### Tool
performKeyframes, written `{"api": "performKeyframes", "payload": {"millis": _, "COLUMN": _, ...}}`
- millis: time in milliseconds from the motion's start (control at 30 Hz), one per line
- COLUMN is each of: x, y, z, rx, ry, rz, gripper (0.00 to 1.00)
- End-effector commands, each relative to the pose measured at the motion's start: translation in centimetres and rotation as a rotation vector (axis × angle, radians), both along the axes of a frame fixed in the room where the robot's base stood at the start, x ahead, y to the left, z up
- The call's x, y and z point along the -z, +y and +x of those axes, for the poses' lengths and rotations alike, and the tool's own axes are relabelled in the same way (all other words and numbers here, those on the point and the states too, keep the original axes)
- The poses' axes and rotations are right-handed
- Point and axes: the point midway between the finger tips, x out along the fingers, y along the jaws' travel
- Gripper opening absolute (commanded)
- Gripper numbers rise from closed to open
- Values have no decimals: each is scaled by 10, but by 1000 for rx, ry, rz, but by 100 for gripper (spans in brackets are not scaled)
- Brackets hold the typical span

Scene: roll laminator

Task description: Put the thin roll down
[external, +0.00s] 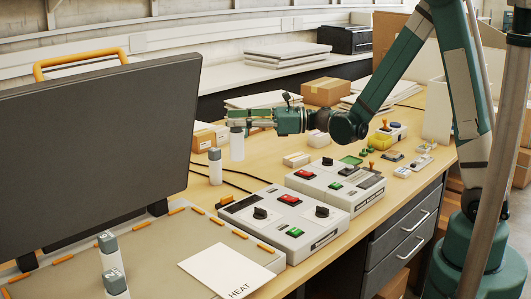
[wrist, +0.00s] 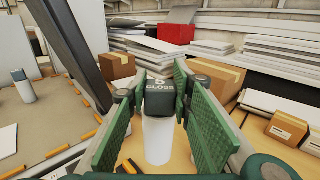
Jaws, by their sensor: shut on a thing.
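The thin roll (external: 237,148) is a white upright cylinder with a dark grey-green cap. In the wrist view the roll (wrist: 158,140) carries "5 GLOSS" on its cap. My gripper (external: 237,119) reaches in level from the right and is shut on the cap. In the wrist view the green pads of my gripper (wrist: 160,90) stand on both sides of the cap. The roll's lower end is at or just above the wooden table (external: 262,172); I cannot tell whether it touches.
Another capped roll (external: 215,167) stands just left and nearer the camera. Two more rolls (external: 106,250) stand on the mat by the dark screen (external: 95,150). Control boxes (external: 285,215) lie in front. Small cartons (external: 208,136) sit behind the held roll.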

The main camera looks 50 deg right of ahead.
Motion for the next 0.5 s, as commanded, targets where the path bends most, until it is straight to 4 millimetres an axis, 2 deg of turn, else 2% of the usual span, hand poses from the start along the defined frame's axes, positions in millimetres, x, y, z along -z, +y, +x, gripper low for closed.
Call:
{"api": "performKeyframes", "payload": {"millis": 33, "x": -3, "y": 17, "z": -7, "rx": -27, "ry": 0, "rz": 0, "gripper": 5}}
{"api": "performKeyframes", "payload": {"millis": 100, "x": -4, "y": 39, "z": -17, "rx": -60, "ry": 0, "rz": 0, "gripper": 5}}
{"api": "performKeyframes", "payload": {"millis": 500, "x": -10, "y": 148, "z": -76, "rx": -239, "ry": -1, "rz": -1, "gripper": 5}}
